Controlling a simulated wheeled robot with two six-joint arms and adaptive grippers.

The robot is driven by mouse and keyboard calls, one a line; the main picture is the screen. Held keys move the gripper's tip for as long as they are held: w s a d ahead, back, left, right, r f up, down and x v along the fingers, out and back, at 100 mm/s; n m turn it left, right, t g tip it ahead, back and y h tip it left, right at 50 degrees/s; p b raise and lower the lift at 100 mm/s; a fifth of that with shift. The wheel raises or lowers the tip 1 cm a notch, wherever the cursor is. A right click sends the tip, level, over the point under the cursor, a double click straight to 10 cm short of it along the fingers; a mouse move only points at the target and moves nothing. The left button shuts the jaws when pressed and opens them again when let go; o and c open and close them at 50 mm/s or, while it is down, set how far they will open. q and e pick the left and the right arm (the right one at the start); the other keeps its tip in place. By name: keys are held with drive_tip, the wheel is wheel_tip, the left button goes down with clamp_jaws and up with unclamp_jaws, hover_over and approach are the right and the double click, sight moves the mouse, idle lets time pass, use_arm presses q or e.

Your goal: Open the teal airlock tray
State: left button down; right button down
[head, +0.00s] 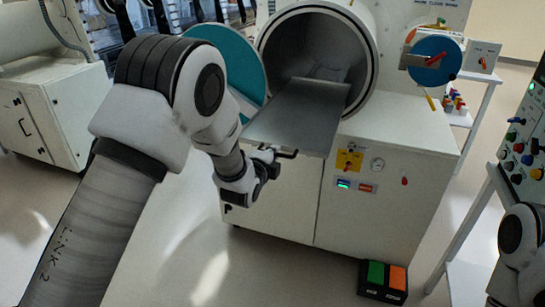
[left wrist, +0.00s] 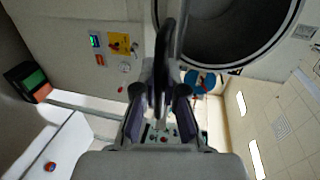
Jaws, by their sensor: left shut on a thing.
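The teal airlock is a wide round chamber (head: 283,50) with its teal door (head: 232,62) swung open to the left. Its flat grey metal tray (head: 300,118) sticks out of the opening toward me, its inner end still inside the chamber. My left gripper (head: 276,157) is at the tray's front edge, shut on the dark tray handle. The left wrist view shows the fingers (left wrist: 160,98) close around the dark handle, with the round opening (left wrist: 228,25) beyond; the fingers partly hide the handle. Of my right arm only a part shows at the lower right; its gripper is out of view.
A white cabinet (head: 400,130) stands under the chamber, with a yellow switch (head: 349,160) and a gauge. A blue round cover (head: 433,60) is to the right. A green and orange pedal (head: 384,278) is on the floor. Open floor (head: 190,255) lies in front of the cabinet.

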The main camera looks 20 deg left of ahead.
use_arm(q)
drive_tip(key=shift+s+f, duration=0.15)
drive_tip(key=c, duration=1.2)
unclamp_jaws()
drive_tip(key=shift+s, duration=0.1)
drive_tip(key=v, duration=1.2)
drive_tip(key=shift+d, duration=0.1)
